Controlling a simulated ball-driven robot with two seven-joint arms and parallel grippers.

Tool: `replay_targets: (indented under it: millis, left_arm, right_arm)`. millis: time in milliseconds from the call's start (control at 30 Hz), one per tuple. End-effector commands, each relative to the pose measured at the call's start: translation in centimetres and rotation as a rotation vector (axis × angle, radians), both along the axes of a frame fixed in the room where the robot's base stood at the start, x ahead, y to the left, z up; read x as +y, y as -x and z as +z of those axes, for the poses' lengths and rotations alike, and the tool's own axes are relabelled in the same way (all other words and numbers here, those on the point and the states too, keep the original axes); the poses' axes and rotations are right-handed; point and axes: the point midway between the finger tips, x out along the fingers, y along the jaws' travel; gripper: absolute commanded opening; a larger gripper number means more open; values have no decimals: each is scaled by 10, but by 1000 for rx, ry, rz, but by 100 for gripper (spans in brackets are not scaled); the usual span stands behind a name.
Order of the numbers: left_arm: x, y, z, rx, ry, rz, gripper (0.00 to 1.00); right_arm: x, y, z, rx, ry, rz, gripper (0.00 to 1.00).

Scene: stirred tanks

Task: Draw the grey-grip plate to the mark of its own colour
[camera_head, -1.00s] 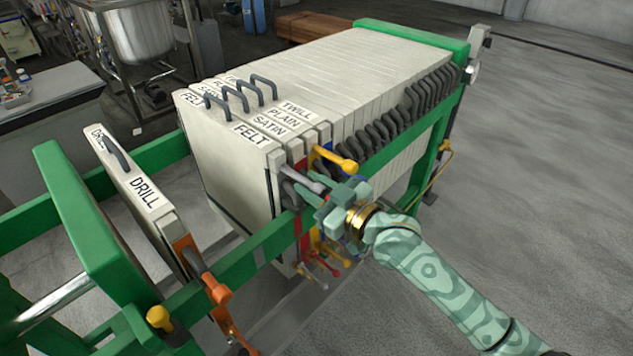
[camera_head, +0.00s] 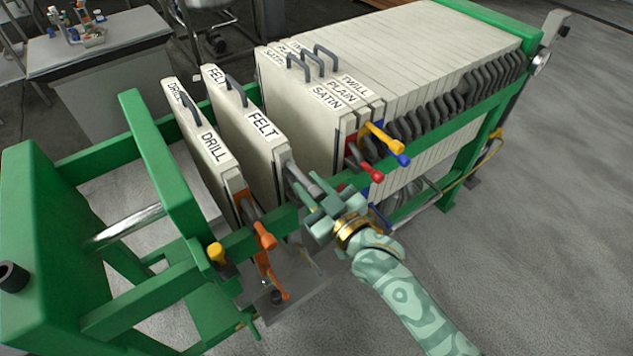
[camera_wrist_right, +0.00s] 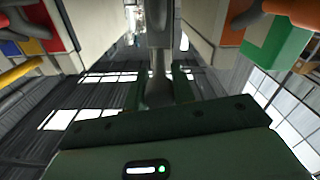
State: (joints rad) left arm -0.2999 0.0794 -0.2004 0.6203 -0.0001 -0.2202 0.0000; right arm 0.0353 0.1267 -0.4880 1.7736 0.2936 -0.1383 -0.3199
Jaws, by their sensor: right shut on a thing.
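The FELT plate (camera_head: 245,125), pale with a dark top handle, hangs upright in the green frame, apart from the other plates. Its grey side grip (camera_head: 302,180) sticks out over the near green rail. My right gripper (camera_head: 325,200) is shut on this grip, outside the rail. In the right wrist view the grey grip (camera_wrist_right: 160,85) runs between the two fingers of my right gripper (camera_wrist_right: 158,92). I cannot make out a grey mark in either view. My left gripper is not in view.
The DRILL plate (camera_head: 205,150) with its orange grip (camera_head: 264,235) stands to the left, with a gap between. The SATIN plate (camera_head: 310,115) heads the packed stack at right, with red, yellow and blue grips sticking out. A yellow knob (camera_head: 216,253) sits by the near rail.

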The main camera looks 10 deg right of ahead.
Motion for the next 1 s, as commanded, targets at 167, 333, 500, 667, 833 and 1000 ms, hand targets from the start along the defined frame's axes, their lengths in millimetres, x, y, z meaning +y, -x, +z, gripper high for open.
replay_targets:
  millis: [167, 333, 500, 667, 833, 1000]
  left_arm:
    - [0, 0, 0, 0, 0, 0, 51]
    - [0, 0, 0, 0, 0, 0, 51]
    - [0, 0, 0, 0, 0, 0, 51]
    - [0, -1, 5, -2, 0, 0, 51]
    - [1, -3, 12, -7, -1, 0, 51]
    - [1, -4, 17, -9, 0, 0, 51]
  right_arm:
    - [0, 0, -1, 1, 2, 1, 42]
    - [0, 0, -1, 0, 1, 0, 47]
    - [-2, 2, 0, 0, 1, 0, 47]
    - [-12, 20, 0, 2, 2, -1, 47]
    - [-34, 58, 0, 4, 3, 0, 47]
    - [-57, 99, 0, 4, 4, 1, 47]
